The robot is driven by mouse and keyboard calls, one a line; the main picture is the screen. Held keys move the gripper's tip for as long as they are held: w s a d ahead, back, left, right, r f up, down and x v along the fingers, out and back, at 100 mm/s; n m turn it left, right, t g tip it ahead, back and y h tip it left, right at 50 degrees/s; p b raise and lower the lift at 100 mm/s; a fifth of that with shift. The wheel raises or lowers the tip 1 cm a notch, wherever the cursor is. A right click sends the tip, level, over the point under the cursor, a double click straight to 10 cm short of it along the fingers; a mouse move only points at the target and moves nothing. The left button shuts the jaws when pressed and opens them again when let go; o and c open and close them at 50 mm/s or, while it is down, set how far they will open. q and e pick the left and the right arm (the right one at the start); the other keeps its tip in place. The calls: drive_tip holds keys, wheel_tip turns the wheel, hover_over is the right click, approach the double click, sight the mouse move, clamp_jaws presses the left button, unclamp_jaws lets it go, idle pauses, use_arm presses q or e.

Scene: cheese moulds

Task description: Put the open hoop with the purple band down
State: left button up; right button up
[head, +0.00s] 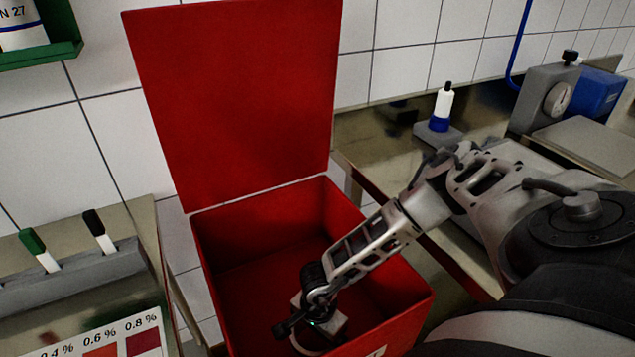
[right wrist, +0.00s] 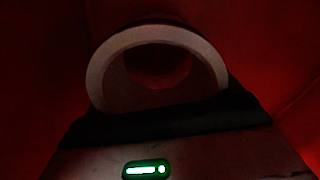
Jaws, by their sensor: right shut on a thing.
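My right gripper (head: 318,322) reaches down inside a red lidded bin (head: 225,255), fingers pointing into it. It is shut on a pale ring-shaped hoop (right wrist: 100,62), which stands on edge beyond the dark finger bar in the right wrist view. Through its opening I see dark red. In the head view only a small pale curved part of the hoop (head: 301,346) shows below the gripper. No purple band can be made out in the dim light. I cannot tell whether the hoop touches the bin's floor. My left gripper is not in view.
The bin's red lid (head: 245,90) stands open at the back. Left is a bench with a grey marker rack (head: 75,272) and a colour chart (head: 108,338). Right is a metal counter with a white bottle (head: 442,105) and a gauge device (head: 545,98).

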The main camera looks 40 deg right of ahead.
sight(318, 348)
drive_tip(key=shift+f, duration=1.45)
drive_tip(key=shift+f+b, duration=0.2)
drive_tip(key=shift+b, duration=0.15)
drive_tip(key=o, duration=0.7)
drive_tip(key=shift+o, duration=0.2)
wheel_tip(318, 348, up, 12)
drive_tip(key=p, duration=0.2)
drive_tip(key=shift+r, duration=0.25)
